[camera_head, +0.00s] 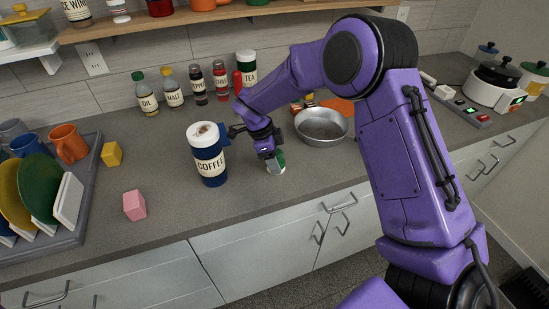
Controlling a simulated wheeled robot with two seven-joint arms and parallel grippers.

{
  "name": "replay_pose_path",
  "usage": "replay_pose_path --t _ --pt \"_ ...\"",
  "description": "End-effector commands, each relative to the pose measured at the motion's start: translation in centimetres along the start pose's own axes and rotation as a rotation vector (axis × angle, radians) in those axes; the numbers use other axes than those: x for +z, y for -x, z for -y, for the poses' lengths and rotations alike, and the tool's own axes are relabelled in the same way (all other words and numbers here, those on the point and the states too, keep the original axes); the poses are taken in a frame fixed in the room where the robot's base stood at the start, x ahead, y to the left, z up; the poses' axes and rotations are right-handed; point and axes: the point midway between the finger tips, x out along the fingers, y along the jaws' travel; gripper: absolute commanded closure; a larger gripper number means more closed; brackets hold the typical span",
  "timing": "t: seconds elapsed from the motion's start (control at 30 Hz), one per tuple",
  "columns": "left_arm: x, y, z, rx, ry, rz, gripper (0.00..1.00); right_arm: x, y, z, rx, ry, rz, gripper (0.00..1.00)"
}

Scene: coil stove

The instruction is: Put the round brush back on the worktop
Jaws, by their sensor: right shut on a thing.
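My right gripper (268,152) reaches down over the worktop (180,225), between a coffee canister and a metal pan. It is shut on a small green and white thing, which I take to be the round brush (277,164). The brush is at or just above the worktop surface; I cannot tell whether it touches. The gripper hides much of it. My left gripper is not in view.
The blue coffee canister (209,158) stands close on the left, the metal pan (321,139) on the right. Bottles (172,92) line the wall. A pink block (134,205) and yellow block (111,154) lie left, beside a dish rack (72,237). The front worktop is clear.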

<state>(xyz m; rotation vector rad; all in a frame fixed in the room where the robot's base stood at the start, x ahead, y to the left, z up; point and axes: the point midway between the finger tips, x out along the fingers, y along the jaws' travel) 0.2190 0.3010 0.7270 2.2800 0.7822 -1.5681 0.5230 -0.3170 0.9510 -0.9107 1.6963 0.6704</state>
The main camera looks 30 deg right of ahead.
Motion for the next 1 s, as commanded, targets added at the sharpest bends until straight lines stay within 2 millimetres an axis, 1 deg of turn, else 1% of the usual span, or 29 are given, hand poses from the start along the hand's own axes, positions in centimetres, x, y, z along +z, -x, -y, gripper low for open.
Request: replay_pose_path --t 0.07,0.1,0.13,0.17,0.4,0.53,0.57,0.67,0.83,0.9,1.0 --pt "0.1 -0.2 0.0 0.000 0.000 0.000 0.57 0.1 -0.4 0.0 0.002 -0.001 0.001 0.78" --pt "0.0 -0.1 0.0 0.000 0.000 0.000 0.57 0.1 -0.2 0.0 0.001 -0.001 0.000 0.32" --pt "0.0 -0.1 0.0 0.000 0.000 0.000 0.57 0.0 -0.2 0.0 0.001 -0.001 0.000 0.22" --pt "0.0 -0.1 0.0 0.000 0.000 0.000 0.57 0.0 -0.2 0.0 0.001 -0.001 0.000 0.19" --pt "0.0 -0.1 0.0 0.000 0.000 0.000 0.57 0.0 -0.2 0.0 0.001 0.000 0.000 0.19" --pt "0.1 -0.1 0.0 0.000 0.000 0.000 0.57 0.0 0.7 0.0 -0.001 0.000 0.001 0.19" --pt "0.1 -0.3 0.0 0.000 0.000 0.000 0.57 0.0 1.2 0.1 -0.002 0.000 0.003 0.19" --pt "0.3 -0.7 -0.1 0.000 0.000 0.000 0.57 0.0 3.6 0.1 -0.003 -0.002 0.005 0.19" --pt "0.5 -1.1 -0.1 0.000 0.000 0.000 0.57 0.0 8.1 0.1 -0.003 -0.001 0.003 0.19" --pt "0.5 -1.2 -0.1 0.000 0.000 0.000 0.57 0.0 9.6 0.0 -0.001 -0.002 0.002 0.19" --pt "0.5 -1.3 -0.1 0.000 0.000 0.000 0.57 0.0 11.1 0.0 0.000 -0.001 0.000 0.19"
